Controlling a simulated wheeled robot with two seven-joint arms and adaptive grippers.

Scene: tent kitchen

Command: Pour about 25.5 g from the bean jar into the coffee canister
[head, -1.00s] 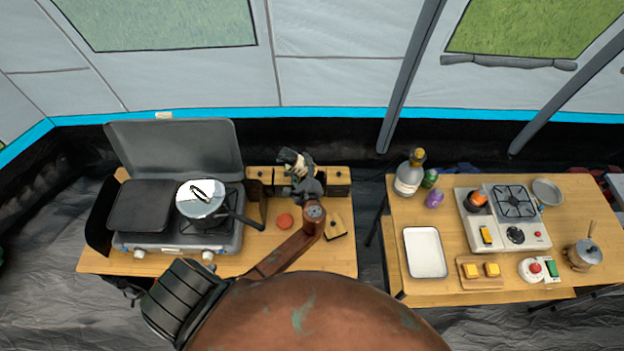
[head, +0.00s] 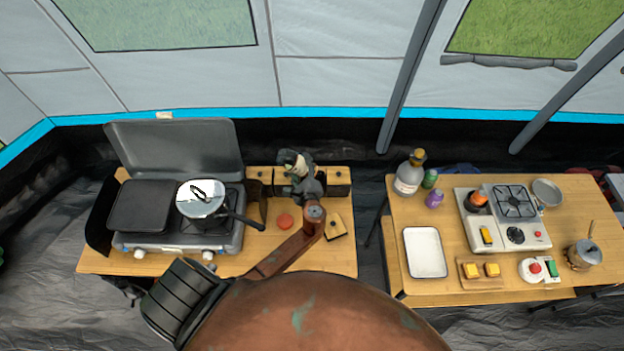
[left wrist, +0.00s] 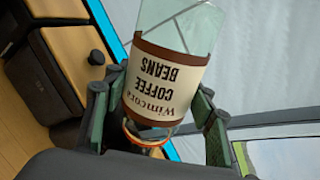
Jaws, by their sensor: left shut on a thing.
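My left gripper (head: 297,168) is over the back of the left table in the head view, at the row of small wooden boxes. In the left wrist view its green fingers (left wrist: 160,100) are shut around the bean jar (left wrist: 165,82). The jar is clear glass with a cream and brown label reading "Wincora COFFEE BEANS", upside down in that view. An orange ring shows between the fingers below the label. In the head view the jar (head: 289,158) is mostly covered by the gripper. I cannot make out beans or any flow. I cannot pick out the coffee canister. My right gripper is out of view.
A camp stove (head: 178,236) with a lidded pan (head: 201,200) stands left of the arm. An orange disc (head: 285,221) and a wooden block (head: 335,229) lie near my arm. Across a gap, the right table holds a bottle (head: 408,178), a white tray (head: 425,252) and a burner (head: 514,203).

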